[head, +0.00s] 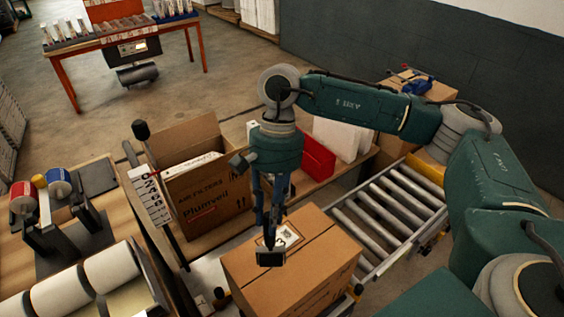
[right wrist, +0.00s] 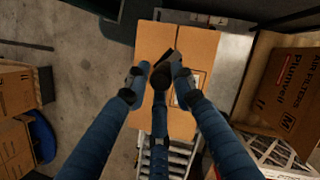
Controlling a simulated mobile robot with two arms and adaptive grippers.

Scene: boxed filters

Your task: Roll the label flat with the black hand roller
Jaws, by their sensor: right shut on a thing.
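The closed carton (head: 310,272) stands at the near end of the roller conveyor. It also shows in the right wrist view (right wrist: 185,42). The white label (head: 288,235) is on its top, partly hidden behind my gripper's fingers; an edge of it shows in the right wrist view (right wrist: 200,80). My right gripper (head: 270,228) points down over the carton, shut on the black hand roller (head: 270,258). The roller head is at the label's near edge; I cannot tell whether it touches the carton. The roller also shows between the fingers in the right wrist view (right wrist: 162,76). My left gripper is out of view.
An open carton of filters (head: 215,205) stands left of the closed one. A red bin (head: 317,160) and white boxes (head: 343,137) are behind. The conveyor (head: 385,215) runs to the right. Tape dispensers (head: 60,188) and paper rolls (head: 80,285) fill the left bench.

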